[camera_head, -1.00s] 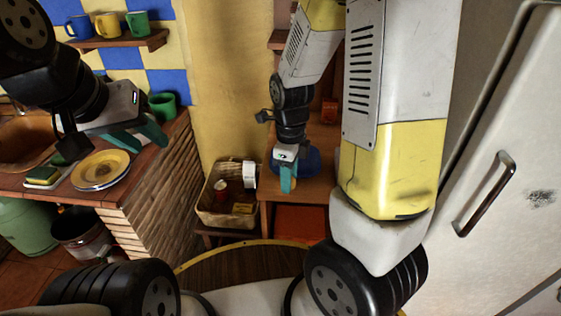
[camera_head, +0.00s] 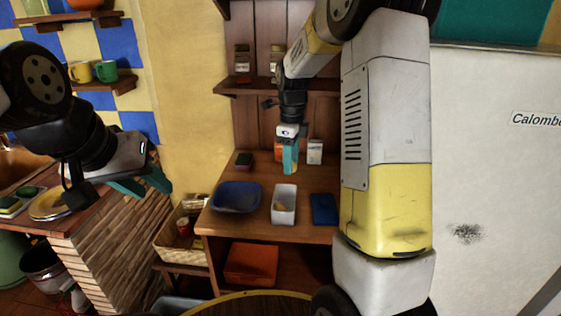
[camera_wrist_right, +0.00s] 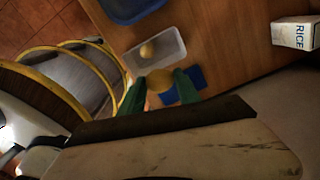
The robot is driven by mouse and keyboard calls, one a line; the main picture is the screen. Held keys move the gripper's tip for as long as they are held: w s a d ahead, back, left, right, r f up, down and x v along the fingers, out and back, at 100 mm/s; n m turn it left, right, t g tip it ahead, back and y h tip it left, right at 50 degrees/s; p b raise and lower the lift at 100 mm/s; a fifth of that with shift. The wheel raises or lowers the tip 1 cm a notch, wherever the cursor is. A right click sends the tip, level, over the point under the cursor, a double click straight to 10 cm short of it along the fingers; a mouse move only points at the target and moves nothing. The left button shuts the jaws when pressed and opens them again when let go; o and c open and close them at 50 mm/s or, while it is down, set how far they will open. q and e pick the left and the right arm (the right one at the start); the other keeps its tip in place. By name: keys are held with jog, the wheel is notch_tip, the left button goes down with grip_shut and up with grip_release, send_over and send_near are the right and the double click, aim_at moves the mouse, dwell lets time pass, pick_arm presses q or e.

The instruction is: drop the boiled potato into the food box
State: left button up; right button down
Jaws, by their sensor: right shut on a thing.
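My right gripper (camera_head: 290,168) is above the wooden shelf unit's top, pointing down, just behind the white food box (camera_head: 284,210) in the head view. In the right wrist view its green fingers (camera_wrist_right: 161,92) are shut on a rounded yellow boiled potato (camera_wrist_right: 158,78). The held potato is hidden in the head view. The open food box (camera_wrist_right: 165,58) is just beyond the fingertips in the wrist view, with a pale yellow roundish piece (camera_wrist_right: 147,50) inside. My left gripper (camera_head: 143,186) is open and empty near the brick counter.
A blue tray (camera_head: 237,197) stands left of the food box and a flat dark blue thing (camera_head: 323,209) right of it. A rice carton (camera_wrist_right: 295,34) stands behind. A wicker basket (camera_head: 178,240) is lower left; a white fridge (camera_head: 490,170) is at the right.

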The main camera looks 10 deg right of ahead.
jog(key=shift+f, duration=2.6)
jog(key=c, duration=0.8)
grip_release()
jog(key=shift+o, duration=0.2)
jog(key=shift+r, duration=0.1)
notch_tip(320, 180, up, 7)
jog(key=shift+r, duration=0.35)
